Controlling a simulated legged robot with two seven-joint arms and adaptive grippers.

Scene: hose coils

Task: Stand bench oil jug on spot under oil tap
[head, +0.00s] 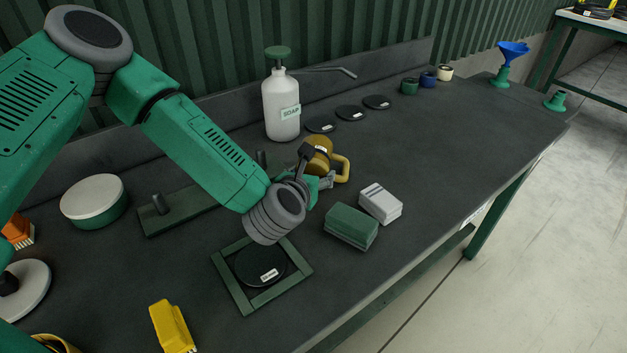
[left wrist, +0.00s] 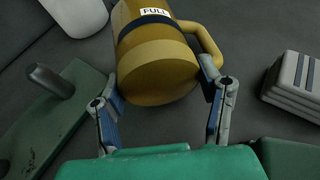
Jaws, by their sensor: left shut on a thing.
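The ochre jug (head: 319,150) with a yellow handle is in front of the soap bottle in the head view. In the left wrist view the jug (left wrist: 158,62) shows a dark band and a "FULL" label. My left gripper (head: 314,174) is shut on it, with one finger on each side of its body in the left wrist view (left wrist: 160,80). I cannot tell whether its base touches the bench. A black round spot (head: 258,266) with a small unreadable label lies inside a green square frame (head: 229,282), nearer than the jug. I cannot make out an oil tap. My right gripper is out of view.
A white soap bottle (head: 282,108) stands behind the jug, near several black discs (head: 350,113). A green block (head: 351,226) and grey block (head: 380,203) lie right of the frame. A green plate with posts (head: 185,207) lies left. The bench's right half is mostly clear.

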